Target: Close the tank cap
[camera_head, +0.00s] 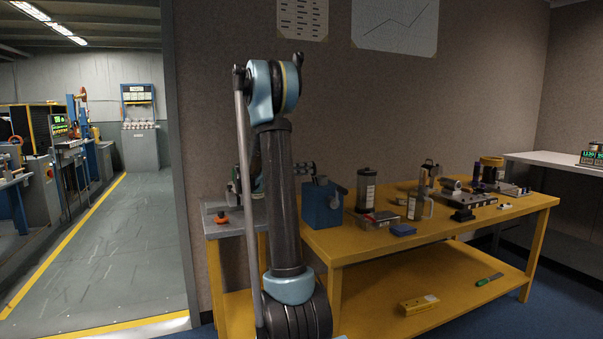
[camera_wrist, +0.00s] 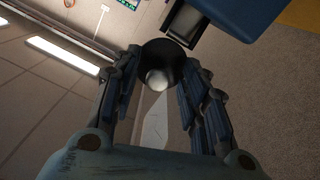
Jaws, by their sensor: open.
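The blue tank (camera_head: 322,205) stands upright at the left end of the yellow workbench. In the wrist view a dark round cap-like piece (camera_wrist: 164,57) with a bright centre shows beyond the fingertips, beside a dark neck on the blue tank (camera_wrist: 238,14). My gripper (camera_wrist: 166,72) is open, its fingers to either side of that piece in the picture; I cannot tell whether they touch it. In the head view my arm hides most of the gripper.
The yellow workbench (camera_head: 440,226) holds a dark canister (camera_head: 366,190), a small blue box (camera_head: 403,230) and several tools right of the tank. A grey side table with an orange knob (camera_head: 221,217) stands left, partly behind my arm. Open floor (camera_head: 115,245) lies through the doorway.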

